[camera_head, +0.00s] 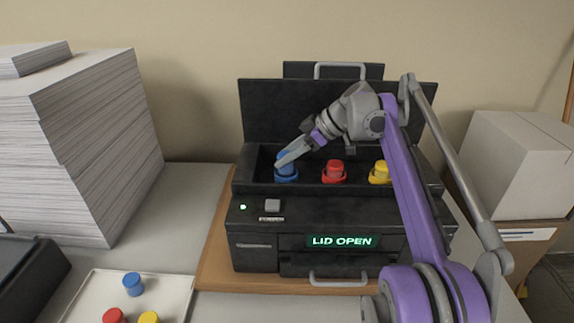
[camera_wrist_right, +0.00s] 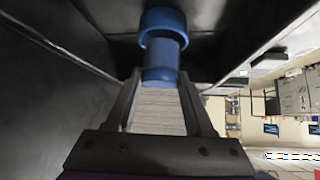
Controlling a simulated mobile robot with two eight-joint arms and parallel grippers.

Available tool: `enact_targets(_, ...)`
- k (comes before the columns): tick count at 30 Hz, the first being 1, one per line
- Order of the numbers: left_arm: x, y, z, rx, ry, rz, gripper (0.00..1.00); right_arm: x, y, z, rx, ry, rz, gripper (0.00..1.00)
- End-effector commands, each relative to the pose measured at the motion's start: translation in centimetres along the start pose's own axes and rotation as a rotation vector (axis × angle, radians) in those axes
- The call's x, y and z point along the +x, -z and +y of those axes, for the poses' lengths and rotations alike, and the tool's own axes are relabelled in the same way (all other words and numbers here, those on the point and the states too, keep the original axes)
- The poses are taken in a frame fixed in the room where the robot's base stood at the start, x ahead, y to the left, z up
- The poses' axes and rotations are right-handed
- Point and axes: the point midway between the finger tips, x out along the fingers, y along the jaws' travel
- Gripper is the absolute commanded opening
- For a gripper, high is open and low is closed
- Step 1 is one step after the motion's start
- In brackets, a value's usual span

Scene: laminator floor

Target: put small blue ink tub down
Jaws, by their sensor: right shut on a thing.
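The small blue ink tub (camera_head: 286,158) is at the left of the open black machine's well, upright in or just above a blue ring (camera_head: 286,177). I cannot tell whether it is fully seated. My right gripper (camera_head: 282,160) reaches in from the right and is shut on the tub. In the right wrist view the blue tub (camera_wrist_right: 162,58) is at the fingertips, with a wider blue part beyond it. A red tub (camera_head: 334,167) and a yellow tub (camera_head: 381,170) stand in matching rings to the right. My left gripper is not in view.
The machine's raised lid (camera_head: 270,105) stands behind the well; its display (camera_head: 342,241) reads "LID OPEN". A pale tray (camera_head: 85,300) with blue, red and yellow tubs is at lower left. A tall paper stack (camera_head: 85,150) stands left, a white box (camera_head: 515,165) right.

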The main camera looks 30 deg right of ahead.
Motion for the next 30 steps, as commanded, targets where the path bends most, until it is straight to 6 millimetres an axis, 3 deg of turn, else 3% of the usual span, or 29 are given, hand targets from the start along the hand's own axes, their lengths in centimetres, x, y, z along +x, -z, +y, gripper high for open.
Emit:
enact_targets(4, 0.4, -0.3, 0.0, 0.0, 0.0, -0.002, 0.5, 1.4, -1.5, 0.0, 0.0, 0.0, 0.0, 0.0)
enact_targets(15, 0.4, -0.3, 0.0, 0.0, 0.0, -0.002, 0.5, 1.7, -1.8, 0.0, 0.0, 0.0, 0.0, 0.0)
enact_targets(16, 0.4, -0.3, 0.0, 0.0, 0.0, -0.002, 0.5, 1.7, -1.8, 0.0, 0.0, 0.0, 0.0, 0.55)
enact_targets(18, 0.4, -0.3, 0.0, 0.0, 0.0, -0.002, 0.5, 1.7, -1.8, 0.0, 0.0, 0.0, 0.0, 0.67)
enact_targets(21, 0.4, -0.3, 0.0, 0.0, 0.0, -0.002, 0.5, 1.7, -1.8, 0.0, 0.0, 0.0, 0.0, 0.83)
enact_targets(30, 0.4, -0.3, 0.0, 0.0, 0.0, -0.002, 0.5, 1.6, -1.6, 0.0, 0.0, 0.0, 0.0, 0.83)
